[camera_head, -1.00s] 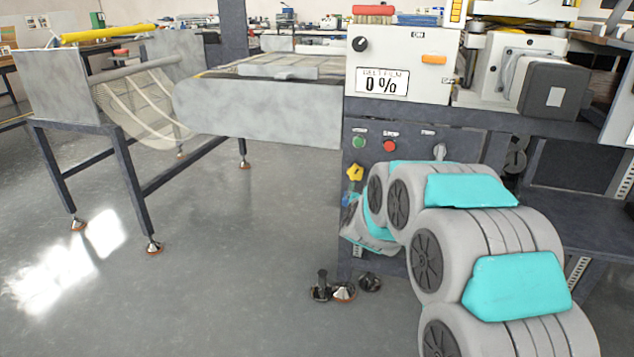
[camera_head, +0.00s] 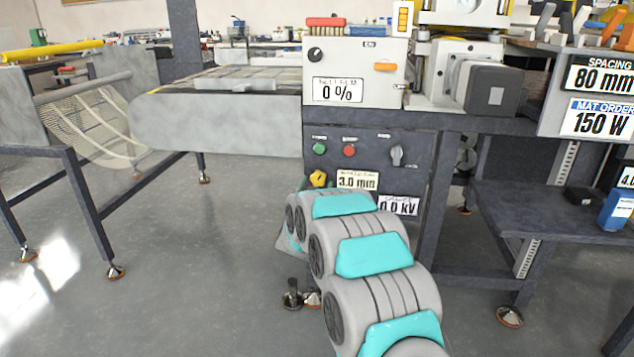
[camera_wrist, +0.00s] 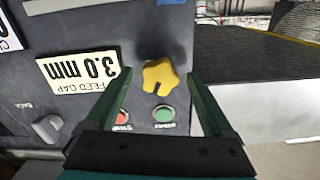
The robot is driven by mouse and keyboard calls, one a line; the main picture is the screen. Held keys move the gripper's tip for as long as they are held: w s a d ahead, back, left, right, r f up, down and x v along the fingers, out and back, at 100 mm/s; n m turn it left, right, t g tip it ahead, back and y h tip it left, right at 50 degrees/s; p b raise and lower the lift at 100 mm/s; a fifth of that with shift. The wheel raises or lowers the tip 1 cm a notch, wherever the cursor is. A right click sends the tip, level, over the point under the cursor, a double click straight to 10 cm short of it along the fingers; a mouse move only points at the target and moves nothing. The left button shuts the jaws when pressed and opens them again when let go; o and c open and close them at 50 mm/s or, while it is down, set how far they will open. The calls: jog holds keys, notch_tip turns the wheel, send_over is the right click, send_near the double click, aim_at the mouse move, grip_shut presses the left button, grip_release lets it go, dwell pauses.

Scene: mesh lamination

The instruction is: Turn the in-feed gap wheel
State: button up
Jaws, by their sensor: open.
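The in-feed gap wheel is a small yellow lobed knob (camera_head: 318,179) at the lower left of the machine's dark front panel. It also shows in the wrist view (camera_wrist: 162,77), next to a white feed gap label (camera_wrist: 78,70) reading 3.0 mm. My gripper (camera_wrist: 154,82) is open, with its two dark green fingers either side of the wheel in the picture. No contact with the wheel shows, and I cannot tell whether the fingertips reach its depth. In the head view my grey and turquoise arm hides the gripper.
Green (camera_head: 319,149) and red (camera_head: 349,151) buttons and a grey selector knob (camera_head: 397,155) are close to the wheel on the panel. A label (camera_head: 399,206) reads 0.0 kV. The conveyor (camera_head: 215,122) extends left. Open floor lies at the front left.

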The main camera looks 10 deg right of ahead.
jog(key=shift+x, duration=1)
jog(key=shift+c, duration=0.4)
jog(key=c, duration=1.3)
jog(key=shift+f+m+b, duration=0.1)
jog(key=shift+m+b, duration=0.3)
jog(key=shift+b, duration=0.1)
jog(key=m+b, duration=0.1)
jog(key=b, duration=0.1)
jog(key=m+b, duration=0.2)
jog(key=shift+a+f+m, duration=0.1)
jog(key=shift+f+m, duration=0.05)
jog(key=shift+m, duration=0.15)
jog(key=m+b, duration=0.5)
jog(key=shift+r, duration=0.25)
jog(key=shift+m, duration=0.3)
